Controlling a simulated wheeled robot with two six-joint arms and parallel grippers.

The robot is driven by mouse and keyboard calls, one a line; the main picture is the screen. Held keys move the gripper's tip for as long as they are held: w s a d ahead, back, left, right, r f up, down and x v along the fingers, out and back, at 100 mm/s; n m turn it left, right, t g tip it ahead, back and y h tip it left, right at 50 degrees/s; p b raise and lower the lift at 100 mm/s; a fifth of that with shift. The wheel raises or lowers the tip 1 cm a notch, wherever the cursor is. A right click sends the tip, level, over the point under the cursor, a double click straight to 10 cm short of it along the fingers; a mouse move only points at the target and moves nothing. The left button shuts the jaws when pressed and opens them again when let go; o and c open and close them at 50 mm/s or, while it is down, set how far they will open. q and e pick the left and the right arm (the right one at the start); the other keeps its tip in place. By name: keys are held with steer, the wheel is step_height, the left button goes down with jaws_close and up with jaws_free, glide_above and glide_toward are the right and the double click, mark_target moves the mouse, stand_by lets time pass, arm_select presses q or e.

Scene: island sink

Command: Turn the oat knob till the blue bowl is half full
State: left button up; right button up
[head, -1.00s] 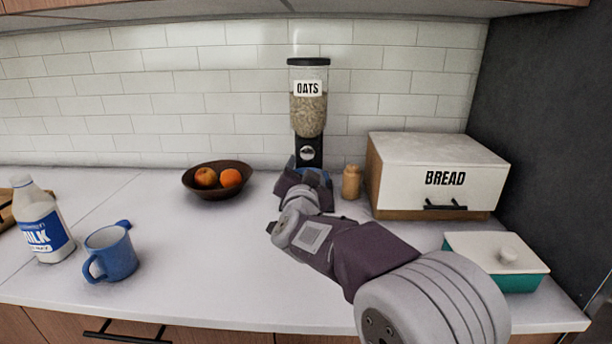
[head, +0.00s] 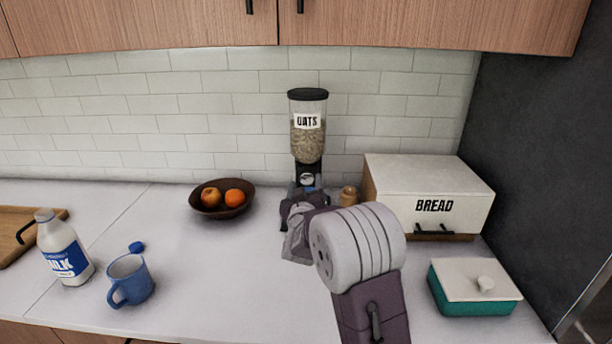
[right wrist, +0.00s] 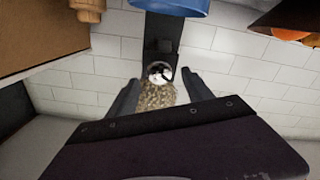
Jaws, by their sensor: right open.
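The oat dispenser (head: 308,140) stands against the tiled wall, its clear hopper holding oats under an "OATS" label. Its silver knob (head: 307,177) is on the dark neck below; it also shows in the right wrist view (right wrist: 160,72). My right gripper (right wrist: 161,78) is open, with one finger on each side of the knob; I cannot tell whether they touch it. The blue bowl (right wrist: 172,6) is at the top edge of the right wrist view, which looks upside down. In the head view my arm hides most of the bowl, and its fill is not visible. My left gripper is not in view.
A bread box (head: 430,190) and a small wooden jar (head: 348,196) stand right of the dispenser. A teal dish (head: 470,303) is at the front right. A fruit bowl (head: 222,211), a blue mug (head: 130,280) and a milk bottle (head: 62,250) are left.

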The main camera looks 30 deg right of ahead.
steer(key=shift+x, duration=0.95)
jaws_close()
